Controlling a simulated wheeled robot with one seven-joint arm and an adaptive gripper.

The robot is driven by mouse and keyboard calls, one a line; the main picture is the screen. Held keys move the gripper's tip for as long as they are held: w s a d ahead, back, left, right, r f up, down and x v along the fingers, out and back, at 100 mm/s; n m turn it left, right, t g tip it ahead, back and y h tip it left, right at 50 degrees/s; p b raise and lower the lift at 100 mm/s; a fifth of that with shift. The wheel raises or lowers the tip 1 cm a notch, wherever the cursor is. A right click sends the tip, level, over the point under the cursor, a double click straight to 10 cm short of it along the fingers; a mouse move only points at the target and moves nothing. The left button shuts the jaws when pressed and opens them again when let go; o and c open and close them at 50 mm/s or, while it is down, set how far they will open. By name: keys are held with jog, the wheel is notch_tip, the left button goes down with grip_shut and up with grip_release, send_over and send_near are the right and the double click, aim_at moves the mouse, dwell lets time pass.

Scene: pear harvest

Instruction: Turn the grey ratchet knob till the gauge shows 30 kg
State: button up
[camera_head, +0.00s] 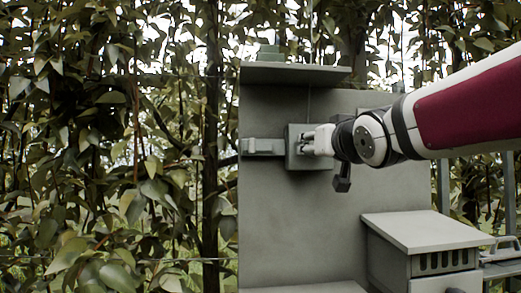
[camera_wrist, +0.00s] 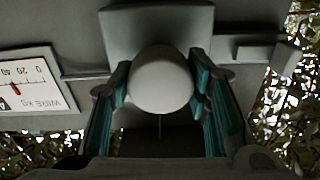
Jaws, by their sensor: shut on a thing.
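The grey ratchet knob (camera_wrist: 160,82) shows in the wrist view as a smooth, rounded pale-grey shape between my two teal-padded fingers. My gripper (camera_wrist: 160,92) is shut on it, one finger on each side. In the head view my gripper (camera_head: 305,142) reaches in from the right to the grey ratchet box (camera_head: 293,160) on the upright panel and hides most of the knob. The gauge (camera_wrist: 38,82) is a white plate at the left of the wrist view, marked WIRE KG, with a scale and a short red needle. It is cut by the picture edge, and I cannot read its value surely.
The grey panel (camera_head: 270,235) stands upright behind the ratchet, with a ledge (camera_head: 295,73) above. A grey bracket (camera_head: 262,146) extends left from the ratchet box. A vented grey box (camera_head: 425,232) stands at the lower right, below my arm. Leafy trees fill the left.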

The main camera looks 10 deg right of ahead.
jog(key=shift+f+n, duration=0.1)
jog(key=shift+n, duration=1.6)
jog(key=o, duration=1.2)
jog(key=shift+c, duration=0.2)
jog(key=shift+s, duration=0.55)
jog(key=s, duration=1.1)
jog(key=shift+d, duration=0.15)
jog(key=shift+w+f, duration=0.1)
